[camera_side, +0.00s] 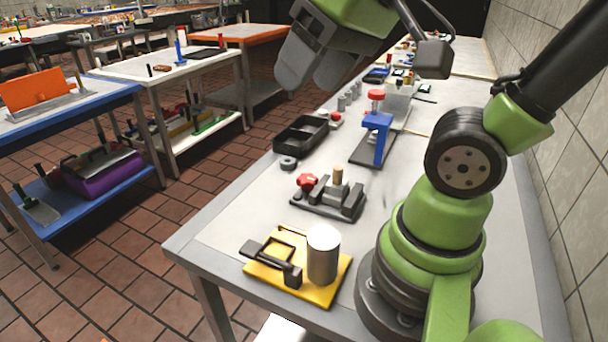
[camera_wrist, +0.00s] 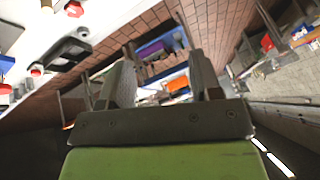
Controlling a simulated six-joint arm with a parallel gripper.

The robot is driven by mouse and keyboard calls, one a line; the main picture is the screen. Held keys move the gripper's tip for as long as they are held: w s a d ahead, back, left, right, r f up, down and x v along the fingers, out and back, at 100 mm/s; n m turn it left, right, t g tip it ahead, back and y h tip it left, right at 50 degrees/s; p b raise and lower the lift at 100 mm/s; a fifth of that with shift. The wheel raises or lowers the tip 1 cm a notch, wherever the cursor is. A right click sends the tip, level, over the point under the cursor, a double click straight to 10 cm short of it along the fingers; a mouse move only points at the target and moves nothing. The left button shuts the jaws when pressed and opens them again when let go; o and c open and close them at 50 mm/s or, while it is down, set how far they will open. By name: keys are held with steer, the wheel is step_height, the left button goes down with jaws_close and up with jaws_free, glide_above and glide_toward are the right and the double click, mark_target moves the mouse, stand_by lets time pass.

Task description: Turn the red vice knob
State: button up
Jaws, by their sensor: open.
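The vice (camera_side: 330,197) is a dark grey block on a dark base, with a tan round peg standing in it. Its red knob (camera_side: 306,181) is a lobed wheel on the vice's left side. In the wrist view the red knob (camera_wrist: 74,9) shows at the top left edge, and most of the vice is cut off. My gripper (camera_side: 308,82) is open and empty, high above the bench and well apart from the knob. In the wrist view its two fingers (camera_wrist: 163,80) stand apart with only the distant room between them.
Space above the vice is free.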

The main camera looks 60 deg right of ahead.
steer(key=w+d+f+n+g+h, duration=0.1)
steer(key=w+d+f+n+g, duration=0.2)
steer(key=w, duration=0.4)
steer(key=n+g+h, duration=0.2)
steer(key=n+g, duration=0.1)
steer(key=g, duration=0.4)
glide_above(304, 177)
steer(key=w+a, duration=0.1)
steer(key=w, duration=0.3)
step_height(304, 177, down, 16)
steer(key=x, duration=1)
steer(key=shift+s+a+f, duration=0.1)
steer(key=shift+s+a, duration=0.1)
steer(key=shift+a, duration=0.1)
steer(key=c, duration=0.6)
steer(key=shift+y, duration=0.3)
steer(key=shift+c, duration=0.2)
steer(key=shift+m, duration=0.3)
